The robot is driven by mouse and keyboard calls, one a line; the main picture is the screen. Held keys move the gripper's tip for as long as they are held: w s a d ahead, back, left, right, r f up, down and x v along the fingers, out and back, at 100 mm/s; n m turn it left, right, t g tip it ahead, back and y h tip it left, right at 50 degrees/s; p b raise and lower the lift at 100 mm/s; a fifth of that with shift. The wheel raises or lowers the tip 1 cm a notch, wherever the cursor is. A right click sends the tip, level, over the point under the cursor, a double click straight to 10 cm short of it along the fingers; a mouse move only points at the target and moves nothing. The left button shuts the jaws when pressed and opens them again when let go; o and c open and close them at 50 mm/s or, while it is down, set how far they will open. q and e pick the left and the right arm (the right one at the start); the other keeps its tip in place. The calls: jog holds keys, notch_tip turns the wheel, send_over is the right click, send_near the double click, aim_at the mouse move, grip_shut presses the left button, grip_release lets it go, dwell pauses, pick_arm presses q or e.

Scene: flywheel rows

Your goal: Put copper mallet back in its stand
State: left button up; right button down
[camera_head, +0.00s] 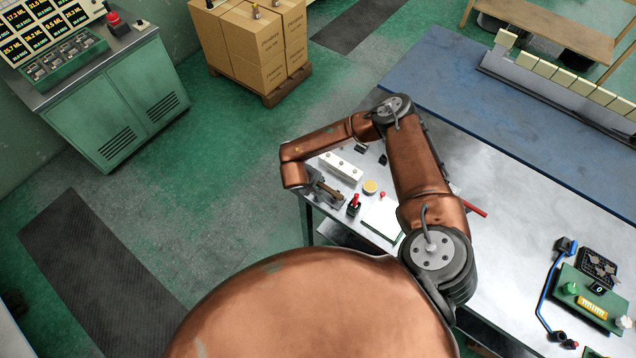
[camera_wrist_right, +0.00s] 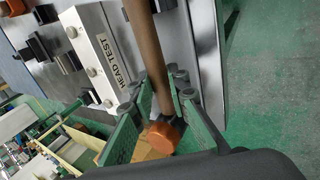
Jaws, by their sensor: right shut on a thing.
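The copper mallet shows in the right wrist view with a long brown handle (camera_wrist_right: 143,40) and an orange-copper end (camera_wrist_right: 160,138). My right gripper (camera_wrist_right: 168,98) is shut on it, with green-faced fingers on either side. In the head view my right gripper (camera_head: 327,195) is at the left end of the metal bench, partly hidden by its own wrist, and the brown handle (camera_head: 328,190) shows small there. I cannot make out the mallet's stand for certain in either view. My left gripper is not in view.
A white HEAD TEST block (camera_wrist_right: 95,55) stands beside the mallet; it also shows in the head view (camera_head: 341,167). A yellow round item (camera_head: 370,187), a red-topped item (camera_head: 354,204) and a white pad (camera_head: 383,218) are close by on the metal bench (camera_head: 500,225).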

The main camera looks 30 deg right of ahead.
jog(key=c, duration=1.8)
grip_release()
jog(key=shift+o, duration=0.2)
jog(key=shift+f, duration=0.1)
jog(key=v, duration=1.2)
jog(key=shift+a, duration=0.1)
